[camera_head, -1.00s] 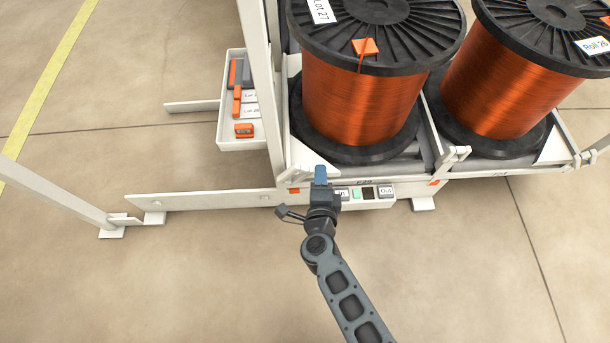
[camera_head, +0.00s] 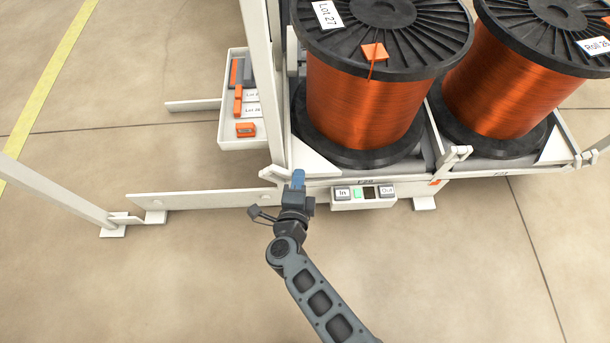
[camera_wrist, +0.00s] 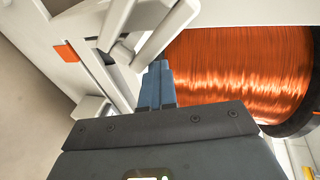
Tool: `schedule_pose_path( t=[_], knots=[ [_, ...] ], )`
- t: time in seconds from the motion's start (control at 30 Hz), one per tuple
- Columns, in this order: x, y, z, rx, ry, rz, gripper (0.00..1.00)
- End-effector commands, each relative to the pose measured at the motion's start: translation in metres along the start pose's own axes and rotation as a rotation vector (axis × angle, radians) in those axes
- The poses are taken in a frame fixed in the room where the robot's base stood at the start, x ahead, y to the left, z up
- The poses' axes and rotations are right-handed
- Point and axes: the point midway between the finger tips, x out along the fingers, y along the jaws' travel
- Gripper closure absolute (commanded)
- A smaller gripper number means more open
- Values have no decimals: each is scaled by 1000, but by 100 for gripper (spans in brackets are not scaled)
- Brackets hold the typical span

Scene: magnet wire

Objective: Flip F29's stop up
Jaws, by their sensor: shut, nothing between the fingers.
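My gripper (camera_head: 298,176) is shut and empty, its blue fingertips at the left front corner of the F29 lane. In the wrist view the blue fingers (camera_wrist: 157,85) are together, close beside white angled bars (camera_wrist: 122,35) at that corner; I cannot tell whether they touch. The F29 label (camera_head: 365,182) is on the white front rail. A white bar end (camera_head: 274,172) shows just left of the fingertips, probably part of the stop. The stop's angle is unclear, partly hidden by my gripper. The copper spool marked Lot 27 (camera_head: 365,105) stands upright in this lane.
A panel with In and Out buttons (camera_head: 363,195) hangs below the rail, right of my gripper. A second spool (camera_head: 505,80) stands in the right lane. A white tray (camera_head: 238,142) holds orange items at left. A low white rail (camera_head: 200,200) runs left. Front floor is clear.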

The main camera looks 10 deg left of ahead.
Motion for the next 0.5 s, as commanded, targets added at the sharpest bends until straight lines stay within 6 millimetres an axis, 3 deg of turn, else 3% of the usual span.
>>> schedule_pose_path(
  t=[0.03,0.5],
  knots=[
    [-2,-4,50,-1,-165,17,100],
    [-9,-9,49,0,-165,14,100]
  ],
)
